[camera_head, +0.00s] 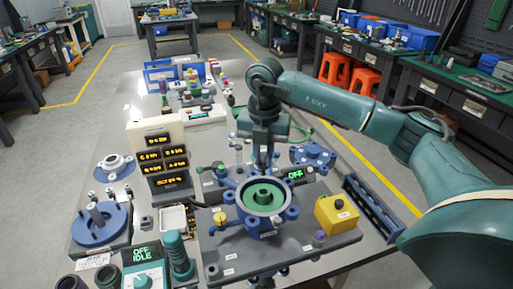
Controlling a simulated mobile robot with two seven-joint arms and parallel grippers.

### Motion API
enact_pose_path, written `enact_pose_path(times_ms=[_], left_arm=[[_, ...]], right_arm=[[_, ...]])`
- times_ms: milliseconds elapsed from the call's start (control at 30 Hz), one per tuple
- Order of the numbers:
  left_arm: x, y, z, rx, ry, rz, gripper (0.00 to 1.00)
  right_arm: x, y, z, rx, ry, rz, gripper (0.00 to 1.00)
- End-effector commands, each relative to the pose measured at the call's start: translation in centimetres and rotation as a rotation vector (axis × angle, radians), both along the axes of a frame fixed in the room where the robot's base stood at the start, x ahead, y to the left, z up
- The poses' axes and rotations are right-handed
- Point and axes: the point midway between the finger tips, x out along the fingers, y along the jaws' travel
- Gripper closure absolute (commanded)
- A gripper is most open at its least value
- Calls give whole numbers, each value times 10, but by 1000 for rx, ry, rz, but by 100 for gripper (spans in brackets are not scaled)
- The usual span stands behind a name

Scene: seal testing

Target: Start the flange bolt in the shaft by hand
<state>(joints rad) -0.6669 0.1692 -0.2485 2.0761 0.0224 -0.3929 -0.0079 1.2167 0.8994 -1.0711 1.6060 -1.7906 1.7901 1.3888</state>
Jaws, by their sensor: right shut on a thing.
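My right gripper (262,163) comes in from the right and points down over the far rim of the round blue housing (283,213). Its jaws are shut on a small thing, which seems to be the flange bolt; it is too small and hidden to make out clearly. A green ring with a raised round hub (264,194), apparently the shaft end, sits in the middle of the housing. The gripper tip shows just behind and above this hub; I cannot tell whether anything touches. My left gripper is not in view.
The housing stands on a grey base plate (225,262) with a yellow box (336,214) at its right. A panel with lit labels (157,140), a blue round fixture (100,222) and an OFF/IDLE unit (143,270) stand left. A blue flanged part (313,155) lies behind right.

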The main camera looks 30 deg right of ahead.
Motion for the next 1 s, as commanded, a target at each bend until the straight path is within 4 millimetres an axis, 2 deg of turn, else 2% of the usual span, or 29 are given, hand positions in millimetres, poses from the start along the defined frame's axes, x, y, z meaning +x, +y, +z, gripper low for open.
enact_pose_path(times_ms=[333,400,800,1000], left_arm=[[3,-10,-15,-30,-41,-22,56],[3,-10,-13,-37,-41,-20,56],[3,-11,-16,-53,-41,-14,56],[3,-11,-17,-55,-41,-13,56]], right_arm=[[0,0,-48,-1,2,2,100],[0,0,-42,-1,-2,118,100],[0,0,-40,0,0,739,100],[0,0,-39,1,1,956,100]])
